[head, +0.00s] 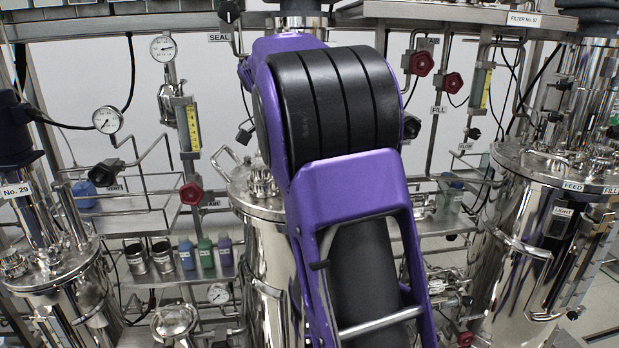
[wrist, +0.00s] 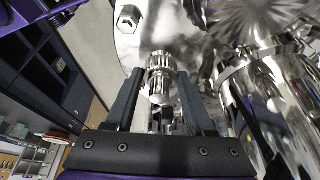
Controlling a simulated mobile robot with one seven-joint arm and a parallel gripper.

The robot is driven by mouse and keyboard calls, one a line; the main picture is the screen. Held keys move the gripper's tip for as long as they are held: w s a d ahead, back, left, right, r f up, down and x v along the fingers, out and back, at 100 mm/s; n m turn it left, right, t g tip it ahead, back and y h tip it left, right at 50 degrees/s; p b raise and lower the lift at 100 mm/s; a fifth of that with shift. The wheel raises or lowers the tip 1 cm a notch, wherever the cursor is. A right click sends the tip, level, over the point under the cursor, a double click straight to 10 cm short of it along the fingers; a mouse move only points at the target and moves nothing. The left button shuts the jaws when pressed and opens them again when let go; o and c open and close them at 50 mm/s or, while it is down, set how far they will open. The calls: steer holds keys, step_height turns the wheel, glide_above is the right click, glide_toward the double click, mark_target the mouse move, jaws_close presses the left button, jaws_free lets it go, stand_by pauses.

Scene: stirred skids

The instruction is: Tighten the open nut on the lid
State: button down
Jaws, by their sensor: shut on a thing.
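In the wrist view my gripper (wrist: 161,78) has its two dark fingers on either side of a shiny knurled nut (wrist: 159,62), shut on it. A bright metal stem or fitting stands in line with the nut, between the fingers. The pale metal beside it looks like part of the lid, with a hex bolt head (wrist: 129,19) on it. In the head view the steel lid (head: 243,189) of the middle vessel shows left of my purple arm. My arm hides my gripper and much of that vessel there.
Steel vessels stand at left (head: 62,275) and right (head: 535,225). A pipe rack with gauges (head: 163,48) and red valve knobs (head: 421,63) runs behind. Bottles (head: 205,252) and metal cups sit on a shelf. A polished cylinder (wrist: 270,85) is close on the right in the wrist view.

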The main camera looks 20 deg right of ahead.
steer(key=shift+c, duration=1.3)
jaws_free()
steer(key=shift+n, duration=0.3)
